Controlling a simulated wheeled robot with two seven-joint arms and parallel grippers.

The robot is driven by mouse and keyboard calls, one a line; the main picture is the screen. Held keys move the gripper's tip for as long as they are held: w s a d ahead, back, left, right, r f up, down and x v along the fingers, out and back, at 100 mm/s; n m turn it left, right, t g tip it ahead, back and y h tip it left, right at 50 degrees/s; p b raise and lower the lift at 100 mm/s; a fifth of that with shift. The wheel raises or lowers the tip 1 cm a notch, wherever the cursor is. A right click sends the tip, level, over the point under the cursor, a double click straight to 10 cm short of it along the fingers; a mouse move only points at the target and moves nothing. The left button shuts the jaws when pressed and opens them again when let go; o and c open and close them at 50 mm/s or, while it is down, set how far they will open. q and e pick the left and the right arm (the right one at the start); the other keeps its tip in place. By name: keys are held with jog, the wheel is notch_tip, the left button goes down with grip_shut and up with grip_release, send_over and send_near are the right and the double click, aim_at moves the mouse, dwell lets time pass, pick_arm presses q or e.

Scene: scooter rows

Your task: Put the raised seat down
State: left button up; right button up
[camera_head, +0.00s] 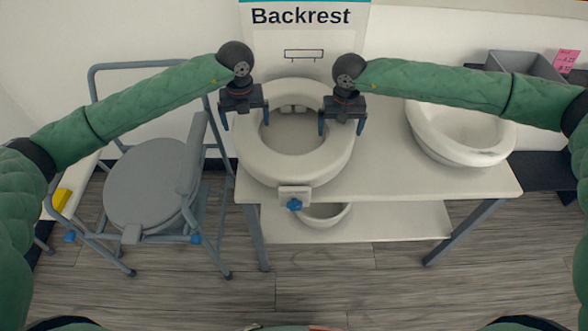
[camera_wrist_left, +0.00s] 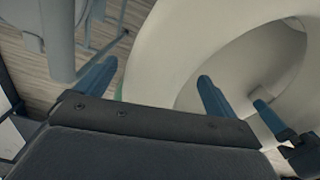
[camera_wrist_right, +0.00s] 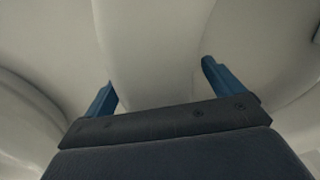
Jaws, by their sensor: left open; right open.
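The white raised seat (camera_head: 290,168) is a thick ring with a blue knob (camera_head: 295,204) on a front bracket. It sits at the left end of the white table (camera_head: 400,184). My left gripper (camera_head: 244,121) is open over its back left rim. In the left wrist view its fingers (camera_wrist_left: 157,75) straddle the seat's wall (camera_wrist_left: 165,45), one outside and one over the opening. My right gripper (camera_head: 341,128) is open over the back right rim. In the right wrist view a white rim (camera_wrist_right: 155,60) lies between its fingers (camera_wrist_right: 160,78). I cannot tell whether any finger touches.
A white basin-like seat (camera_head: 460,135) stands on the table's right part. A grey commode chair (camera_head: 150,185) stands left of the table. A white bowl (camera_head: 323,214) is on the lower shelf. A "Backrest" sign (camera_head: 300,18) and grey bin (camera_head: 525,65) are behind. Front floor is clear.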

pick_arm(q)
notch_tip(320, 180, up, 9)
jog(key=shift+f, duration=0.2)
jog(key=shift+r, duration=0.1)
pick_arm(e)
jog(key=shift+r, duration=0.55)
notch_tip(320, 180, up, 11)
jog(key=shift+f, duration=0.1)
